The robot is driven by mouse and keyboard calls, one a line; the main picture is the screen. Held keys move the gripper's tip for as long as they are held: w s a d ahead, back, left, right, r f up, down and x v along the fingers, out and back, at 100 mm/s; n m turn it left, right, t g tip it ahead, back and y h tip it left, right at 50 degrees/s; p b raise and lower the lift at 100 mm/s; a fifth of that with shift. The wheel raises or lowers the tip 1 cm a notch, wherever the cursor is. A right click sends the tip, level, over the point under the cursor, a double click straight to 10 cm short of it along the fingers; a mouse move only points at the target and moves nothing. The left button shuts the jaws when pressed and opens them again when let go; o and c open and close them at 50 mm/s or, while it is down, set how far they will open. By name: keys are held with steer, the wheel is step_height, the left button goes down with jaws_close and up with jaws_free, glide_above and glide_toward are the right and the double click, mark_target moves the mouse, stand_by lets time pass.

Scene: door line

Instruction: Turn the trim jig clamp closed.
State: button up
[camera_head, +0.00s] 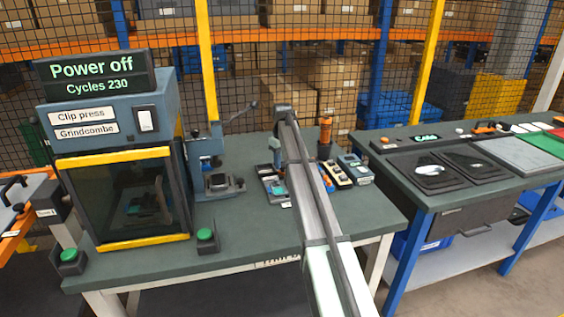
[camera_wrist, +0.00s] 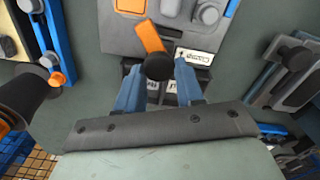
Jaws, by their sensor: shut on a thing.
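The trim jig (camera_wrist: 112,38) is a grey plate at the top of the wrist view. Its clamp has an orange lever (camera_wrist: 149,36) that ends in a round black knob (camera_wrist: 158,67). The lever points from the plate toward my gripper, slightly slanted. My gripper (camera_wrist: 160,78) has its two blue fingers shut on either side of the knob. In the head view, my arm hides much of what lies behind it, and a blue finger (camera_head: 275,146) shows at its left. I cannot tell there how the clamp stands.
An orange-and-black tool (camera_wrist: 25,100) stands upright at the left of the wrist view. More small fixtures (camera_head: 355,169) lie right of my arm. The power-off clip press (camera_head: 122,165) and a hand press (camera_head: 213,168) stand to the left. Bare green bench (camera_head: 250,232) lies in front.

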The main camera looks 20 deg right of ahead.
mark_target(283, 164)
steer(key=m, duration=0.3)
steer(key=shift+m, duration=0.3)
steer(key=shift+d+m, duration=0.1)
steer(key=shift+m, duration=1.6)
steer(key=o, duration=1)
steer(key=shift+o, duration=0.2)
step_height(283, 164, up, 14)
steer(key=shift+f, duration=0.15)
